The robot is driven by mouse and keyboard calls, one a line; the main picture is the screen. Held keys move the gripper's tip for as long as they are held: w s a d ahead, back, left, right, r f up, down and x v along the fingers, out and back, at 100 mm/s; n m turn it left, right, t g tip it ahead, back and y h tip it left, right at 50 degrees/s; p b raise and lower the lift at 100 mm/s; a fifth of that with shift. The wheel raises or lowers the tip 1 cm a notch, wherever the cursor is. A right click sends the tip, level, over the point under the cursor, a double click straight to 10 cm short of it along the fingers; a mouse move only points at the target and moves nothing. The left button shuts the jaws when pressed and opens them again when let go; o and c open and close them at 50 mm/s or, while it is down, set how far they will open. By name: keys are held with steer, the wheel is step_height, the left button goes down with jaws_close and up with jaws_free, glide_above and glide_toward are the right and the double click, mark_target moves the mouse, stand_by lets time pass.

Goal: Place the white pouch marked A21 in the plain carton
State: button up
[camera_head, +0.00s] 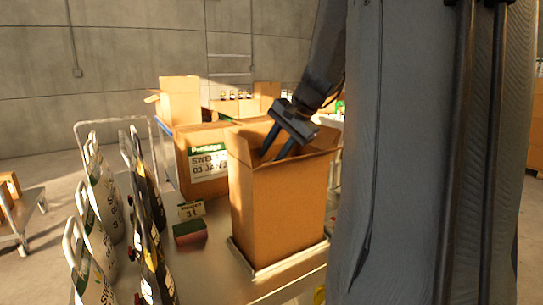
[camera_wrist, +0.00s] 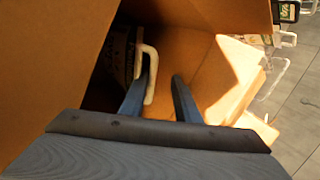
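The plain carton (camera_head: 280,210) stands upright with its top flaps open on the near table. My gripper (camera_head: 272,152) reaches down into its open top, fingers apart. In the wrist view the carton's wall (camera_wrist: 50,65) surrounds my fingers. A pouch (camera_wrist: 122,55) with a white loop handle (camera_wrist: 151,75) is inside the carton, mostly in shadow. The handle is right beside my left finger and partly overlaps it; I cannot tell whether they touch. The pouch's marking cannot be read, and the head view does not show this pouch.
White pouches (camera_head: 103,200) and dark pouches (camera_head: 148,210) with handles stand at the table's left. A printed carton (camera_head: 195,150) is behind the plain one. A small 3 L card (camera_head: 191,210) and a sponge (camera_head: 189,231) lie beside the carton.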

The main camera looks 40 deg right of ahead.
steer(key=b+v, duration=0.1)
steer(key=v, duration=1.1)
steer(key=shift+r, duration=0.4)
